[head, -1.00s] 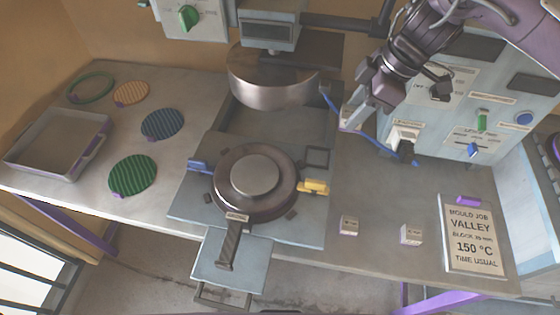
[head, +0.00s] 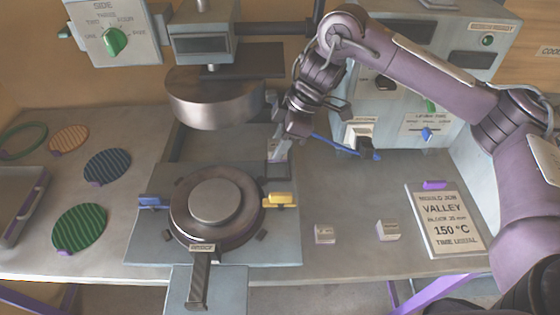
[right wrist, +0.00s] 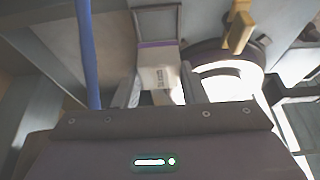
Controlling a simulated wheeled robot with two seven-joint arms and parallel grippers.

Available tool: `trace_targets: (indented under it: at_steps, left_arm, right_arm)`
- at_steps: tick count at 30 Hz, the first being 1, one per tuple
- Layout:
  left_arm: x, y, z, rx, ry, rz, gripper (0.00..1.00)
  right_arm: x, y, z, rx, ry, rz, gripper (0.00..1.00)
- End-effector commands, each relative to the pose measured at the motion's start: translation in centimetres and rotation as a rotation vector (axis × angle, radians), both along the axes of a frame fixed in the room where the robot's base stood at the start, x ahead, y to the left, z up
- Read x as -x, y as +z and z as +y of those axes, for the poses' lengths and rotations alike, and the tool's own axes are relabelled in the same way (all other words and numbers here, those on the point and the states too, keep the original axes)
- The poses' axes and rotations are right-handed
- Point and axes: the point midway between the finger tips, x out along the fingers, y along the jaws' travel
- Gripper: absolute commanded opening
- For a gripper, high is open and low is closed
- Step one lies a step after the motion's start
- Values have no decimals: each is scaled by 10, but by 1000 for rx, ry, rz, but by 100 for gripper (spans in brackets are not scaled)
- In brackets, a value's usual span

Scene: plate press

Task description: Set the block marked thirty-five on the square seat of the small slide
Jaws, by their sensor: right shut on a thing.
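My right gripper (head: 277,152) is beside the press, near the right rear of its base plate. In the right wrist view (right wrist: 160,88) it is shut on a pale block (right wrist: 158,68) with a purple top edge and small dark marking, which I cannot read. A dark square outline (right wrist: 158,22), seemingly the square seat, lies just beyond the block in that view. In the head view the gripper largely covers that spot. I cannot tell whether the block touches the surface. My left gripper is not in view.
Two pale blocks (head: 325,234) (head: 388,231) stand on the table, labels unreadable. The round mould (head: 215,203) has a yellow handle (head: 281,200) close to the gripper and a blue one (head: 152,201). The press head (head: 215,98) hangs behind. A blue lever (head: 335,144) lies right.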

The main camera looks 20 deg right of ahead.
Motion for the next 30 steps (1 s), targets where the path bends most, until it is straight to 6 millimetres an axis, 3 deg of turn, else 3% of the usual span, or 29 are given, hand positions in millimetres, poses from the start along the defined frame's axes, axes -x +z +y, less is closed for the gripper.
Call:
trace_targets:
  at_steps: [13,26,27,30]
  left_arm:
    - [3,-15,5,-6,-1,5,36]
    - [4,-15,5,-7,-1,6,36]
    - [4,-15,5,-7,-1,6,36]
    - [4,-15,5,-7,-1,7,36]
  right_arm:
    - [0,-52,1,-2,0,-1,11]
    - [0,-57,0,-1,1,-2,11]
    - [0,-57,0,-1,1,-2,43]
    - [0,-57,0,-1,1,-2,56]
